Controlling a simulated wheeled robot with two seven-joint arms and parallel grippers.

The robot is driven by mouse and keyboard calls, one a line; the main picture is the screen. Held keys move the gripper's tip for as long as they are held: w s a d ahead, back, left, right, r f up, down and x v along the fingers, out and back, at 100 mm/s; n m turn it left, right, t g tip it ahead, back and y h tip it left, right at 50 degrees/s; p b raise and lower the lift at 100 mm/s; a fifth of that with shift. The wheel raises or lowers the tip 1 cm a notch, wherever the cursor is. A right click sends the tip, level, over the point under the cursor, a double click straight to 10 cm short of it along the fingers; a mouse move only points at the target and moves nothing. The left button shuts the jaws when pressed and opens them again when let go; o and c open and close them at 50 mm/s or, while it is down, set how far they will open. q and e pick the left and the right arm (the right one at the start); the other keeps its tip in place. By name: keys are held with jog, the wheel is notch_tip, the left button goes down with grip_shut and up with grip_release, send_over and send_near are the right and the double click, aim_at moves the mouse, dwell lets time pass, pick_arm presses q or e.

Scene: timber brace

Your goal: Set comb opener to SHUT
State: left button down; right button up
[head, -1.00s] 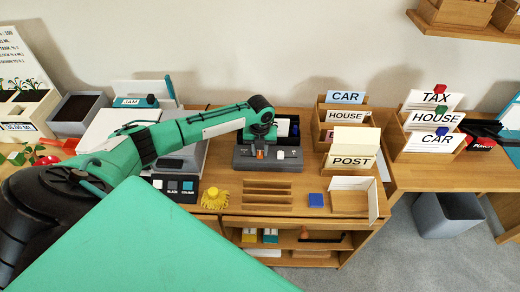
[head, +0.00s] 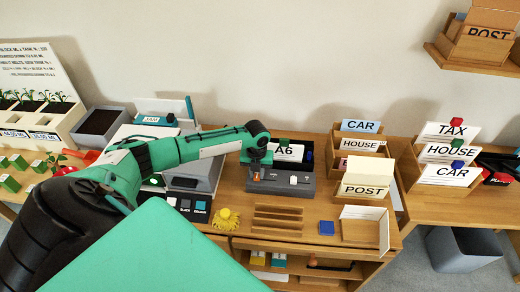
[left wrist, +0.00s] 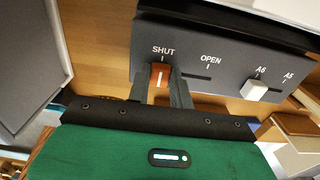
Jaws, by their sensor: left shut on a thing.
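The comb opener (head: 284,183) is a dark grey box on the wooden desk, with a front panel that also shows in the left wrist view (left wrist: 220,65). The panel has a slot marked SHUT at its left end and OPEN to the right. An orange-brown lever with a white line (left wrist: 159,76) stands directly under the SHUT mark. My left gripper (left wrist: 160,88) is shut on this lever, one finger on each side. In the head view the left gripper (head: 257,172) is at the panel's left end. My right gripper is not in view.
A white slider knob (left wrist: 256,91) sits near the A6 mark. A yellow tool (head: 226,219), slotted wooden rack (head: 277,220) and blue block (head: 327,228) lie in front. Card boxes (head: 364,190) stand at the right. The labelled button block (head: 186,208) is at the left.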

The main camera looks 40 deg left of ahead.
aim_at(255, 175)
pick_arm(q)
jog(key=c, duration=1.2)
grip_release()
jog(key=shift+s+a, duration=0.15)
jog(key=shift+a, duration=0.15)
jog(key=shift+c, duration=0.2)
jog(key=shift+d, duration=0.1)
jog(key=shift+r, duration=0.35)
notch_tip(255, 175, up, 13)
jog(key=b, duration=0.2)
jog(key=shift+r, duration=0.1)
